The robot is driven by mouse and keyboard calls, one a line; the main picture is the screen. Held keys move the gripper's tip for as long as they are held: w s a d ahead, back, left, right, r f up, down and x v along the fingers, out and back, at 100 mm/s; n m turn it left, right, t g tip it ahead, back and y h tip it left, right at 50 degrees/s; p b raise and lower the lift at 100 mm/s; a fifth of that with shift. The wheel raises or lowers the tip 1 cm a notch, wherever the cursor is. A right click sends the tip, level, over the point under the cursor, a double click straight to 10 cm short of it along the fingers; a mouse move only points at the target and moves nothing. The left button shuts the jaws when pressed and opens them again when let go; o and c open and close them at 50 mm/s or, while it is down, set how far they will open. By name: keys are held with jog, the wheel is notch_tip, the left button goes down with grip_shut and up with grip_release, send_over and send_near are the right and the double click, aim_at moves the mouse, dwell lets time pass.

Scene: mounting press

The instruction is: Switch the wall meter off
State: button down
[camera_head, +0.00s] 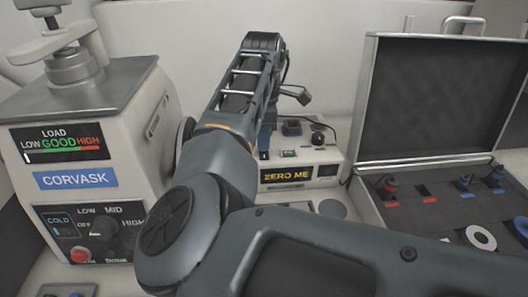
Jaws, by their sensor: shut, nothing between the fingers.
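I cannot make out a wall-mounted meter or its switch; part of the back wall (200,13) is behind my arm. A pale box (309,155) on the bench bears a dark "ZERO ME" label or display (286,173). It has dark knobs and a small green patch on top, and its left side is hidden by my arm. My arm reaches from the lower right up across the middle to the back. The fingers of my gripper cannot be made out; the arm hides what is behind it.
At left stands the CORVASK press (83,208), with a load display, a dial and a red button. At right an open dark case (437,94) holds several small tools and a white ring (481,237). A little bare bench shows at the pale box's front.

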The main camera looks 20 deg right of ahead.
jog(key=shift+f, duration=0.15)
notch_tip(320, 180, up, 5)
jog(key=p, duration=0.4)
jog(key=shift+f, duration=0.1)
jog(key=shift+r, duration=1.1)
